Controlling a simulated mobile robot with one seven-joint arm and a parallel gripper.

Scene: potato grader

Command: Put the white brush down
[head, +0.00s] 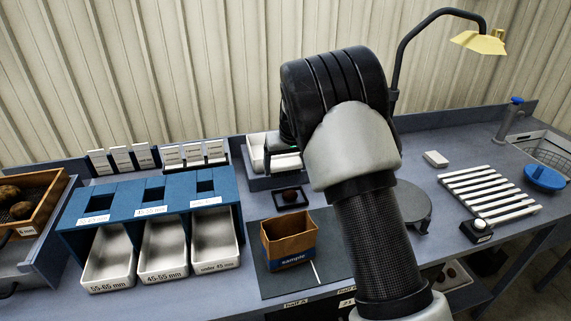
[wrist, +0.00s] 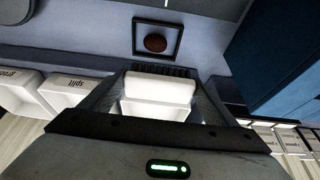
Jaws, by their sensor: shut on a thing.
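My gripper (wrist: 158,92) is shut on the white brush (wrist: 158,86), which lies between the two fingers in the wrist view. A dark row of bristles shows at the brush's far edge. The gripper is above the back of the bench (head: 345,192), near a white tray (head: 257,153). A small black square dish (head: 277,199) holding a dark potato (head: 290,195) is below and in front of it.
A brown sample bag (head: 288,240) stands on a dark mat. Left is the blue grader (head: 72,232) with white bins (head: 163,249). Right are a round dark plate (head: 412,205), a small white block (head: 436,158), a slatted white rack (head: 488,190) and a lamp (head: 478,42).

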